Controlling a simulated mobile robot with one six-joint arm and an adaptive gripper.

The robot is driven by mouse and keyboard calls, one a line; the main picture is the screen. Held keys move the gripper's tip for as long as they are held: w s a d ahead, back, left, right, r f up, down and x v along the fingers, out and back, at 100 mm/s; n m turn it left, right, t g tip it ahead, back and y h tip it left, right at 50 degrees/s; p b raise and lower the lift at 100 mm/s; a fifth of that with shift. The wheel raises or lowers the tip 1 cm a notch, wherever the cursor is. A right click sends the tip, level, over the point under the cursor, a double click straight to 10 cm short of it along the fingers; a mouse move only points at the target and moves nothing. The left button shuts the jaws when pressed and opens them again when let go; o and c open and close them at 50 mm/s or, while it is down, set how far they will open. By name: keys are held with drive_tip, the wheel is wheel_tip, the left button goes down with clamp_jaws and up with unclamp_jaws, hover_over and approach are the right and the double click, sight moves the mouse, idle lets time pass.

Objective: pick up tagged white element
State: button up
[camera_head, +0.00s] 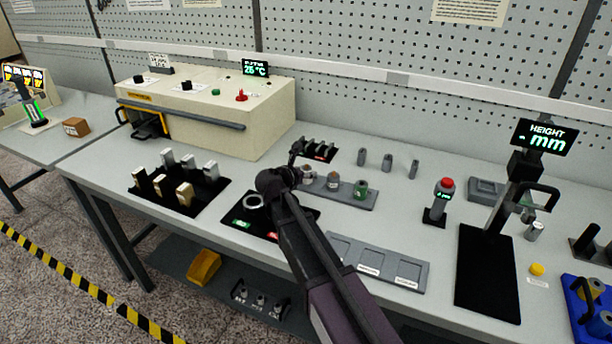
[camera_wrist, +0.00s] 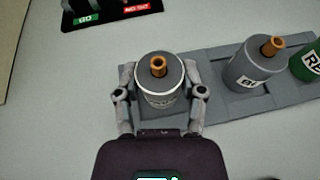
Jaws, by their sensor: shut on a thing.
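My gripper (camera_wrist: 160,92) is shut on a short cylinder (camera_wrist: 161,66) with a grey top, a white lettered band around its side and a copper-coloured stub. Its two fingers press on the left and right sides. The cylinder is upright at the left end of a grey tray (camera_wrist: 215,110); I cannot tell whether it is clear of the tray. In the head view, the cylinder (camera_head: 307,173) shows partly beside my gripper (camera_head: 297,160). A grey lettered cylinder (camera_wrist: 250,68) and a green one (camera_wrist: 309,62) stand to its right, apart from my gripper.
Several small grey cylinders (camera_head: 388,160) stand further right. A cream machine (camera_head: 205,115) is at the left and a height gauge (camera_head: 490,260) at the right. A flat grey tray (camera_head: 378,262) lies in front.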

drive_tip(key=shift+r, duration=0.1)
idle(0.3)
wheel_tip(320, 180, up, 3)
drive_tip(key=p, duration=0.3)
drive_tip(key=shift+r+p, duration=0.2)
drive_tip(key=shift+p, duration=0.1)
drive_tip(key=s+d, duration=0.1)
drive_tip(key=s, duration=0.4)
drive_tip(key=s+d+r+p, duration=0.1)
drive_tip(key=s, duration=0.4)
drive_tip(key=s+d, duration=0.1)
drive_tip(key=s, duration=0.4)
drive_tip(key=shift+s+d+r, duration=0.2)
drive_tip(key=shift+s+d, duration=0.1)
drive_tip(key=shift+d, duration=0.05)
drive_tip(key=shift+r+p, duration=0.1)
drive_tip(key=shift+p, duration=0.25)
